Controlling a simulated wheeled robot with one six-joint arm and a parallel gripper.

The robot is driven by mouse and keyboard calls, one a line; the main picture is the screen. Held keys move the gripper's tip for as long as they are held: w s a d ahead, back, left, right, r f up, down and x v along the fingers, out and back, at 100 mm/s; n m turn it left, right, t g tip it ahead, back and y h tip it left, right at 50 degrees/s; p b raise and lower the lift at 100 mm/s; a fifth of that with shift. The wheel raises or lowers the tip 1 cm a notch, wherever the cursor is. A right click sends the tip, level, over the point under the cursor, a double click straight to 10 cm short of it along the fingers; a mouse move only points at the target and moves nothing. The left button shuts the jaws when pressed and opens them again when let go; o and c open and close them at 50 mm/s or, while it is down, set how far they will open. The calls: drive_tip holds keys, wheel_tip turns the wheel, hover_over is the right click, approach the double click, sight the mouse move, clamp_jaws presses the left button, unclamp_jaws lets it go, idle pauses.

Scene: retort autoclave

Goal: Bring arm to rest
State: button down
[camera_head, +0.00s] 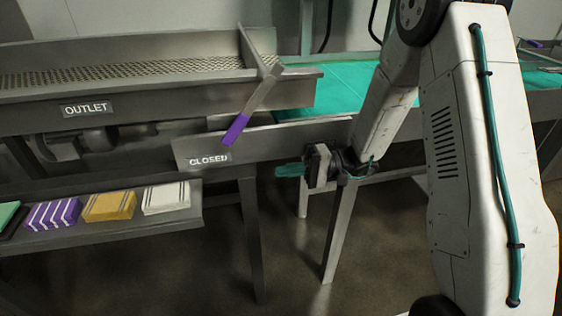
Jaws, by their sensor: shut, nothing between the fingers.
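My arm comes down from the top right of the head view, and my gripper (291,170) is at its end, in front of the steel frame. The gripper points left. Its teal fingers are together with nothing between them. Just up and left of it, a lever with a purple grip (236,129) hangs tilted, its lower end by the sign reading CLOSED (209,160). The gripper and the lever are apart in the picture.
A steel outlet trough (150,60) with a label OUTLET (86,110) runs along the left. A teal conveyor belt (335,88) lies behind my arm. A lower shelf (100,233) carries striped purple, yellow and white stacks. Steel legs (340,225) stand below the gripper; floor shows around them.

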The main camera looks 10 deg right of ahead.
drive_tip(key=s+d+r+m+g+h, duration=0.25)
drive_tip(key=s+g+h, duration=0.45)
drive_tip(key=s, duration=0.7)
drive_tip(key=s+d+r+n+t+h, duration=0.2)
drive_tip(key=s+d+r+t+h, duration=0.6)
drive_tip(key=s+r, duration=0.5)
drive_tip(key=d+h, duration=0.2)
drive_tip(key=h, duration=0.1)
drive_tip(key=shift+s+r, duration=0.2)
drive_tip(key=shift+r, duration=0.1)
drive_tip(key=shift+n, duration=0.25)
